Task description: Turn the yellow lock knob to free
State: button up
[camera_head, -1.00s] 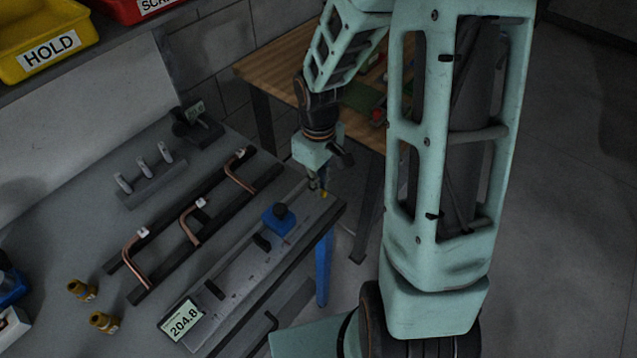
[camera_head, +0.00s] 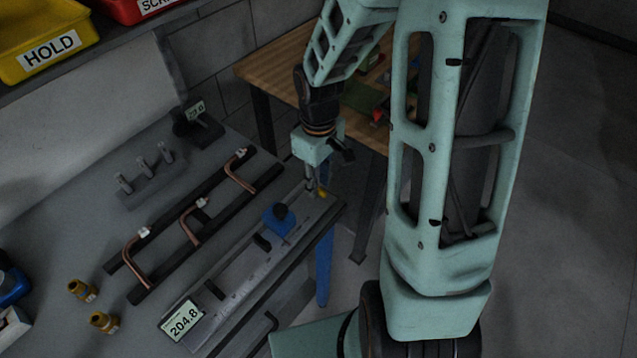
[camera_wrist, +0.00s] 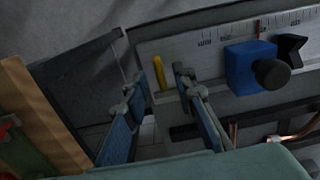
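The yellow lock knob (camera_wrist: 158,73) shows in the wrist view as a short yellow bar at the end of the grey measuring rail (camera_wrist: 205,45). In the head view the knob is a small yellow spot (camera_head: 322,195) at the rail's far right end. My gripper (camera_wrist: 160,86) is open, with one finger on each side of the knob in the wrist view. I cannot tell whether the fingers touch it. In the head view my gripper (camera_head: 311,188) points down just left of the knob. The blue slider block (camera_head: 279,219) with a black knob sits along the rail.
Bent copper tubes (camera_head: 190,222) lie on a black rack (camera_head: 217,228) left of the rail. Brass fittings (camera_head: 103,322) stand at the front left. A wooden table (camera_head: 270,65) is behind.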

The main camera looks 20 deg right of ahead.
notch_tip(320, 180, up, 11)
dwell(0.3)
jog(key=shift+a+f, duration=0.1)
jog(key=shift+f, duration=0.05)
dwell(0.3)
